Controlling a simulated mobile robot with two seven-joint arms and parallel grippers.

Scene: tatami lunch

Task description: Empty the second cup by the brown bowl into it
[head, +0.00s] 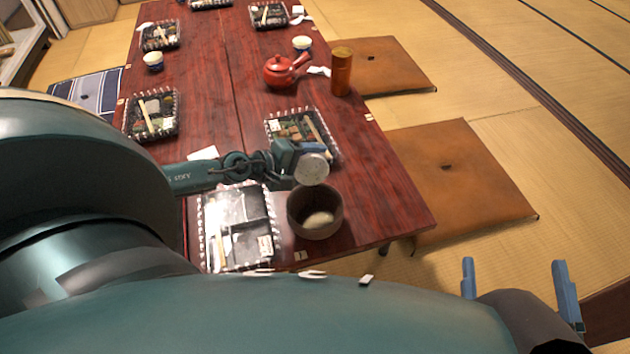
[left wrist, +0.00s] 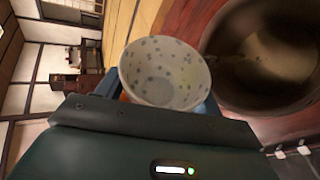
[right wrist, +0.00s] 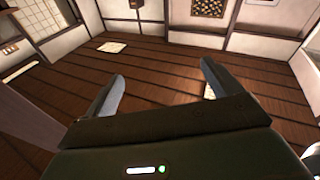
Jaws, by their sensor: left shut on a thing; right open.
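My left gripper (head: 298,152) is shut on a small white speckled cup (head: 312,170) and holds it just above the far edge of the brown bowl (head: 315,227). The cup looks tilted; I cannot tell whether anything is left in it. The cup (left wrist: 165,75) is also between the fingers in the left wrist view, with the dark inside of the bowl (left wrist: 265,60) beside it. The bowl stands on the table and has something pale in its bottom. My right gripper (head: 516,280) is open and empty, off the table at the lower right; it also shows open in the right wrist view (right wrist: 163,82).
A lidded lunch tray (head: 203,235) lies left of the bowl, and an open lunch box (head: 270,122) behind it. A red teapot (head: 278,72), a brown canister (head: 341,75) and two cups, left (head: 153,60) and right (head: 301,43), stand farther back. The table's right edge is near the bowl.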

